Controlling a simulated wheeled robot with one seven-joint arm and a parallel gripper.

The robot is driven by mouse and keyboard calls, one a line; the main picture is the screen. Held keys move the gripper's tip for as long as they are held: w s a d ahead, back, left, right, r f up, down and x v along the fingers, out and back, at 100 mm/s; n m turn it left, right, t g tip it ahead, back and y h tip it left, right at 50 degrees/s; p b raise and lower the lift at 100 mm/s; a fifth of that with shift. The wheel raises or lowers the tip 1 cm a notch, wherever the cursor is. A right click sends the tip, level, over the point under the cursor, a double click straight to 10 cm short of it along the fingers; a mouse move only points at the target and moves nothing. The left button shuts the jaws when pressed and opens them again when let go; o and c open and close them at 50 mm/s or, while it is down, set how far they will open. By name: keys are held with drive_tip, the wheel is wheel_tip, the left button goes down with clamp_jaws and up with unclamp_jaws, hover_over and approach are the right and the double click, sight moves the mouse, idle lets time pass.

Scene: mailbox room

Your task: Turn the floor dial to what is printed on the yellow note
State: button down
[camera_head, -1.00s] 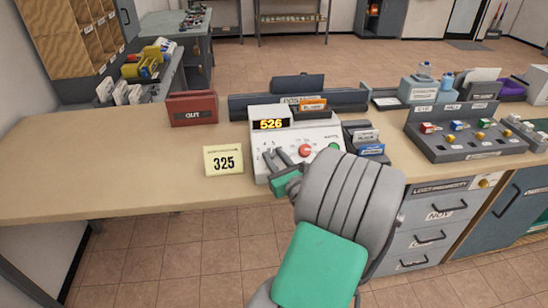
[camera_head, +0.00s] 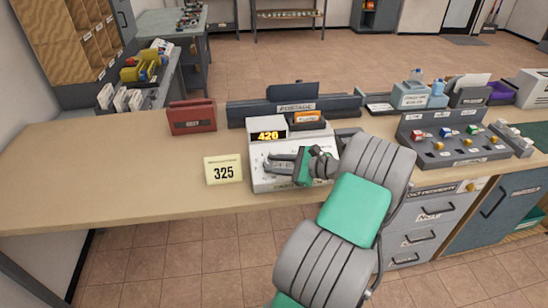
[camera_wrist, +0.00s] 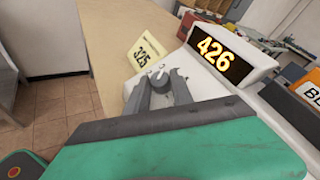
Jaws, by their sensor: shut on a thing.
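The yellow note (camera_head: 223,171) reads 325 and stands on the counter left of the white machine. It also shows in the wrist view (camera_wrist: 146,50). The machine's lit display (camera_head: 268,135) is clearer in the wrist view (camera_wrist: 222,61), where it reads 426. My gripper (camera_head: 270,165) is over the left part of the machine's sloped face, its fingers closed around a small grey dial (camera_wrist: 157,71). The fingers hide most of the dial and its markings. I cannot read a label on it.
A red OUT box (camera_head: 191,116) stands behind the note. A dark postage rack (camera_head: 297,109) stands behind the machine. A dark panel with coloured knobs (camera_head: 455,140) lies to the right. The counter's left part is clear.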

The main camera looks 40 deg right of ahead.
drive_tip(key=n+g+y+p, duration=0.1)
drive_tip(key=n+p, duration=0.1)
drive_tip(key=n+g+y+p, duration=0.1)
drive_tip(key=g+p, duration=0.1)
drive_tip(key=shift+w+d+r+n+p, duration=0.2)
drive_tip(key=shift+r+n+p, duration=0.15)
drive_tip(key=shift+n+p, duration=0.05)
drive_tip(key=shift+n+g+p, duration=0.5)
drive_tip(key=shift+g+p, duration=0.1)
drive_tip(key=shift+p, duration=0.05)
drive_tip(key=shift+f+y, duration=0.2)
drive_tip(key=shift+y, duration=0.1)
drive_tip(key=c, duration=1.1)
unclamp_jaws()
drive_tip(key=shift+r, duration=0.15)
